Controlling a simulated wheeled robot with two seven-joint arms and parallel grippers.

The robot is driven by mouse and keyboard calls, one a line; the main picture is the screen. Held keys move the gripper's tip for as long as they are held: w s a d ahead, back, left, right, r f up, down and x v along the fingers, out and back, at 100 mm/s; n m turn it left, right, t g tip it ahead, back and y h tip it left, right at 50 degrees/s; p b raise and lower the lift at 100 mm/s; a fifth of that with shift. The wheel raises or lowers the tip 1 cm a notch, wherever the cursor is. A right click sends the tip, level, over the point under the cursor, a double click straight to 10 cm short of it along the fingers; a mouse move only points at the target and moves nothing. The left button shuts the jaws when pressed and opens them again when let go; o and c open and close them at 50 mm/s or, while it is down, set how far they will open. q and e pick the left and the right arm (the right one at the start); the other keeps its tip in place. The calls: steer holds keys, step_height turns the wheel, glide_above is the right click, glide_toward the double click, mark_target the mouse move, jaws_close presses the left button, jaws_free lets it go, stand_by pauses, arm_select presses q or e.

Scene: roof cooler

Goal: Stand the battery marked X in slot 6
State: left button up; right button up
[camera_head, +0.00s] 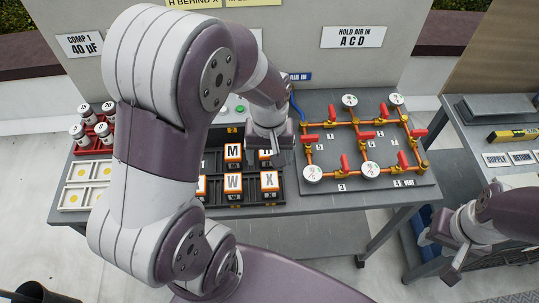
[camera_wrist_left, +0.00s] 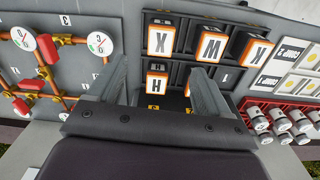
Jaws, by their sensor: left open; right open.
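The battery marked X (camera_head: 268,182) stands in the front right compartment of the dark battery rack (camera_head: 290,203). It also shows in the left wrist view (camera_wrist_left: 159,38), clear of my fingers. A number 1 marks the back left compartment; the number under X is hidden, so I cannot read 6. My left gripper (camera_head: 270,147) is over the back row near the H battery (camera_head: 265,155). In the left wrist view its fingers (camera_wrist_left: 168,88) are apart, with H near one finger and nothing visibly clamped. My right gripper (camera_head: 439,254) is open and empty at the right.
The W battery (camera_head: 233,183) stands left of X, and the M battery (camera_head: 232,152) behind W. The K battery (camera_wrist_left: 250,51) stands beside W. A valve board (camera_head: 370,188) is close right of the rack. Red racks of cylinders (camera_head: 93,140) stand left.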

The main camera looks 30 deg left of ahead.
arm_select(q)
steer(key=s+m, duration=0.1)
steer(key=m, duration=0.1)
steer(key=s+d+r+m, duration=0.1)
steer(key=s+d+m+t, duration=0.1)
steer(key=s+m, duration=0.1)
steer(key=shift+r+m, duration=0.15)
steer(key=shift+m, duration=0.15)
steer(key=shift+w, duration=0.1)
stand_by(0.7)
